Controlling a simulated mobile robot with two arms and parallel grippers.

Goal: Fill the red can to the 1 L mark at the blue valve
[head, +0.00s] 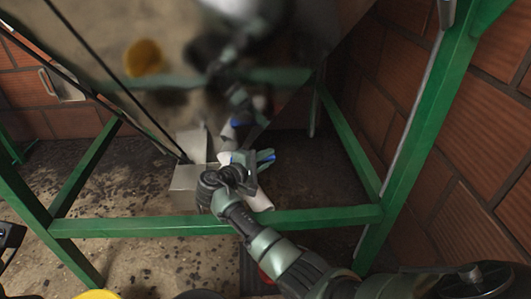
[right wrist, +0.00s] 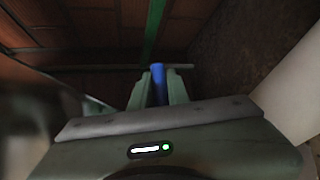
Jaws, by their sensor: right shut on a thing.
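My right gripper (head: 262,162) reaches down past the green frame's front bar to the pipework. It is shut on the blue valve handle (right wrist: 158,85), which stands between its fingers in the right wrist view. A little blue also shows at the fingers in the head view. A white pipe (head: 262,200) slants down beside the gripper. A small bit of red (head: 265,276) shows under my right forearm and may be the red can. Its shape, its 1 L mark and any water level are hidden. My left gripper cannot be made out.
A green metal frame (head: 350,213) surrounds the spot, its front bar passing under my right arm. A grey metal box (head: 185,188) stands just left of the gripper. A shiny panel above mirrors my arm. Something yellow (head: 95,295) shows at the bottom edge. Brick walls stand left and right.

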